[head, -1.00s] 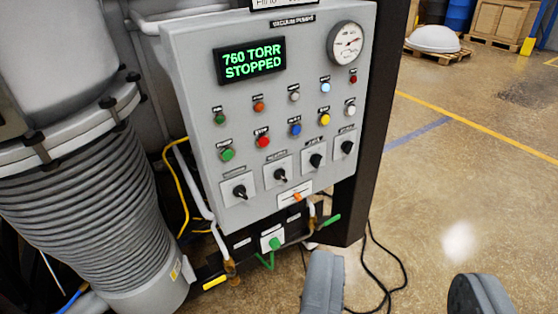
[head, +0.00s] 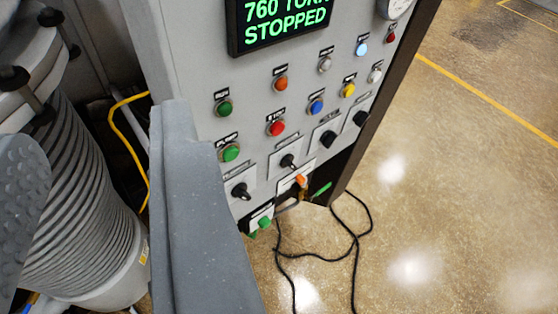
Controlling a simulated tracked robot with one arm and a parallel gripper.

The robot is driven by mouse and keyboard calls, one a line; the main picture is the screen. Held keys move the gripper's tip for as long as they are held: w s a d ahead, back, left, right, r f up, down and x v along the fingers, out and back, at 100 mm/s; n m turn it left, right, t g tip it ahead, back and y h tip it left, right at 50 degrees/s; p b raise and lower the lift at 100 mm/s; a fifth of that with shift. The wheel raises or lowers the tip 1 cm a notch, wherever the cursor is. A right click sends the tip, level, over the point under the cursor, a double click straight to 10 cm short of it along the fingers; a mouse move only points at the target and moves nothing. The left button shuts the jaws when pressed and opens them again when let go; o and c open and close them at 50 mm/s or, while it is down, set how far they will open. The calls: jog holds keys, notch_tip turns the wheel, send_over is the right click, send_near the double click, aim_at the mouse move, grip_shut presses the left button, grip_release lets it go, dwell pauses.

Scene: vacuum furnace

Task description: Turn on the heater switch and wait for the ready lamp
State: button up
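The grey control panel (head: 190,62) fills the upper middle of the view, tilted in the picture. Several black rotary switches sit on pale plates in its lower row: one at the left (head: 240,190), one beside it (head: 288,161), then two more toward the right (head: 327,138), (head: 360,118). Their labels are too small to read, so I cannot tell which is the heater's. Lamps above include green (head: 224,108), orange (head: 281,84), white (head: 325,64) and bright light blue (head: 361,48); I cannot tell the ready lamp. My gripper (head: 95,135) is open and empty, its right finger overlapping the panel's lower left edge.
A display (head: 280,22) reads 760 TORR STOPPED. Red (head: 276,128), blue (head: 316,107) and yellow (head: 348,89) buttons sit above the switches. A ribbed grey bellows (head: 85,215) and yellow cable (head: 133,150) stand left. A black cable (head: 357,235) lies on the open floor at right.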

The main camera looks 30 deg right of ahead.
jog(key=w+d+f+n+h+p, duration=0.2)
jog(key=w+d+f, duration=0.6)
jog(key=d, duration=0.4)
jog(key=w+d+f+n+h+p, duration=0.25)
jog(key=w+d+f, duration=0.5)
jog(key=d, duration=0.45)
jog(key=n+t+y+p, duration=0.2)
jog(key=n+y+p, duration=0.3)
jog(key=y, duration=0.5)
send_near(294, 168)
jog(key=x, duration=0.8)
jog(key=shift+w+a, duration=0.1)
jog(key=shift+w, duration=0.2)
jog(key=shift+c, duration=0.3)
